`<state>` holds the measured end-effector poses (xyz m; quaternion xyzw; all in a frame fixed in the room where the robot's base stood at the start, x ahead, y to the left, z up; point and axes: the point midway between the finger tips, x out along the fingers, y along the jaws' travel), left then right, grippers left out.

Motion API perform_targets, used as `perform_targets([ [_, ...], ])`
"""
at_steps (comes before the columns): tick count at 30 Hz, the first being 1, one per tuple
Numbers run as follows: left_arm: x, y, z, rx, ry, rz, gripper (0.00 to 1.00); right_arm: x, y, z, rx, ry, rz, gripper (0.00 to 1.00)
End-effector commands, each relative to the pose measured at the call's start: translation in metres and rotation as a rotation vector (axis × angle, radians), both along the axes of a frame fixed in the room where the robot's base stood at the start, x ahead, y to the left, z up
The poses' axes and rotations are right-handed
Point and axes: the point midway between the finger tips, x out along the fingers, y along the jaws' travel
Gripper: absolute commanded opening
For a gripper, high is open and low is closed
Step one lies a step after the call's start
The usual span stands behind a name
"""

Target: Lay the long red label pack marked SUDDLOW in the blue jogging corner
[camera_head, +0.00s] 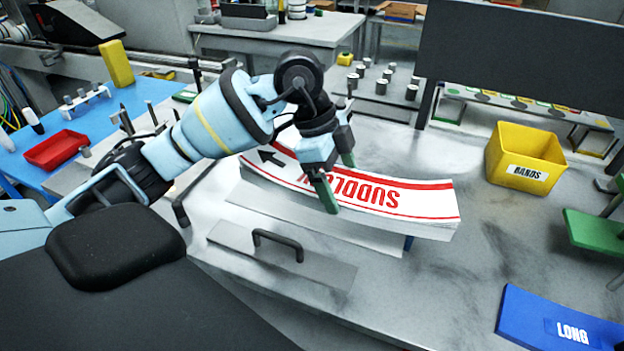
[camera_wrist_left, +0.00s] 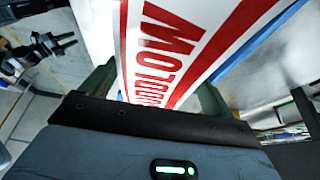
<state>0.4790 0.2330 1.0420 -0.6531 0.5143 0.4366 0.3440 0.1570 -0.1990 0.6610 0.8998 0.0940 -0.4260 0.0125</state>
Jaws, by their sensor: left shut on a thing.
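The long red and white label pack (camera_head: 405,199) marked SUDDLOW lies across the middle of the head view, its lettering upside down, with a black arrow at its left end. My left gripper (camera_head: 338,180) is shut on the pack near its middle, one green finger on each long side. The pack bends slightly along its length. In the left wrist view the pack (camera_wrist_left: 185,45) runs away between the fingers. A blue piece bearing the word LONG (camera_head: 540,316) is at the lower right, apart from the pack. I cannot tell whether it is the jogging corner. My right gripper is not in view.
A metal plate with a black handle (camera_head: 325,272) lies in front of the pack. A small blue edge (camera_head: 409,243) shows under the pack's right end. A yellow BANDS bin (camera_head: 522,160) and a green piece (camera_head: 592,232) stand right. Bare grey bench (camera_head: 480,250) lies between.

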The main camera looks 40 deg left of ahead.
Motion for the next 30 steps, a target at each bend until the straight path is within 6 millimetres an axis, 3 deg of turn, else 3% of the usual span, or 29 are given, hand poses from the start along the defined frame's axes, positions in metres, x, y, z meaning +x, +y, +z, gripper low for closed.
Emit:
perform_targets([
  [3,0.003,0.025,-0.001,-0.001,-0.001,0.004,0.45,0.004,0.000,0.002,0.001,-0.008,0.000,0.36],
  [9,0.006,0.048,-0.003,-0.002,-0.002,0.001,0.45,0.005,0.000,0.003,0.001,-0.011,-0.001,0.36],
  [17,0.006,0.053,-0.003,-0.002,-0.003,0.000,0.45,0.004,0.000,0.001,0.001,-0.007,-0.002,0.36],
  [22,0.008,0.067,-0.004,-0.001,-0.003,0.003,0.45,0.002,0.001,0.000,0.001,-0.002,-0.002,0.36],
  [30,0.007,0.065,-0.039,-0.003,-0.002,-0.001,0.45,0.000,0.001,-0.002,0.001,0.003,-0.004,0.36],
])
